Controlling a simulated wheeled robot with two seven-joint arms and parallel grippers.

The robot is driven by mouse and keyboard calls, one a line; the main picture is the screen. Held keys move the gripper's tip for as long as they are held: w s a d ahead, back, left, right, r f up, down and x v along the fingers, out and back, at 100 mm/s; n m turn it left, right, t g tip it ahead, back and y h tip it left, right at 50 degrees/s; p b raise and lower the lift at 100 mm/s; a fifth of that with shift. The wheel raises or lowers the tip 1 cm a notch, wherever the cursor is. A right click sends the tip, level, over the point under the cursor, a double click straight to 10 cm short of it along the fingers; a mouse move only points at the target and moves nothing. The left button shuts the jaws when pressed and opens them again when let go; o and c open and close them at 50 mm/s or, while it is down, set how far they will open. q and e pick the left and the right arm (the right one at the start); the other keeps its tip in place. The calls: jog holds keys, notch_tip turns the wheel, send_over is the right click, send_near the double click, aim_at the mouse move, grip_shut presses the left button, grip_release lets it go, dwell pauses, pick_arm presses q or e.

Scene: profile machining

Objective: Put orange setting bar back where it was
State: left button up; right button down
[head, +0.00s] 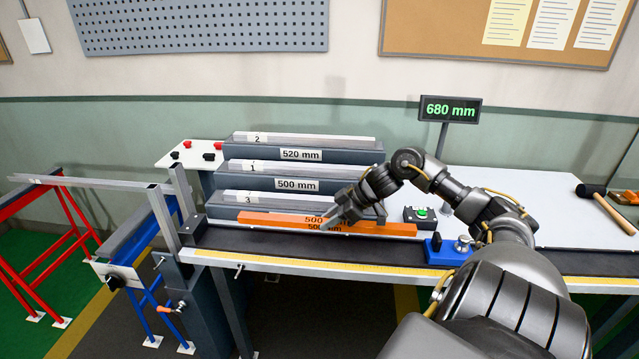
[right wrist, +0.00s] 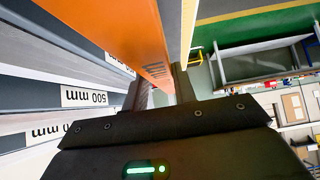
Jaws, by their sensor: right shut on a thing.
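The orange setting bar (head: 385,227), marked 500, lies lengthwise along the back of the dark bench track, in front of the lowest rack step. My right gripper (head: 334,213) is shut on it near the middle, coming from the right. In the right wrist view the orange bar (right wrist: 152,35) runs between the two dark fingers (right wrist: 162,90). I cannot tell whether the bar touches the surface below. The stepped rack holds grey bars on steps labelled 520 mm (head: 301,155) and 500 mm (head: 297,185); the lowest step's label is hidden. My left gripper is not in view.
A blue stop block (head: 446,251) sits on the track right of the bar. A green-button box (head: 421,213) and a 680 mm display (head: 450,109) stand behind. A mallet (head: 605,205) lies far right. Red and blue stands (head: 150,245) are at the left.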

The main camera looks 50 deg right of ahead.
jog(key=shift+s+d+r, duration=0.1)
jog(key=shift+r, duration=0.15)
jog(key=s+a+r+n+g+y, duration=0.1)
jog(key=a+n, duration=0.1)
jog(key=a, duration=1.4)
jog(key=s+a+r+n+g+y, duration=0.1)
jog(key=s+a+r, duration=0.1)
jog(key=a, duration=1.4)
jog(key=shift+n, duration=0.4)
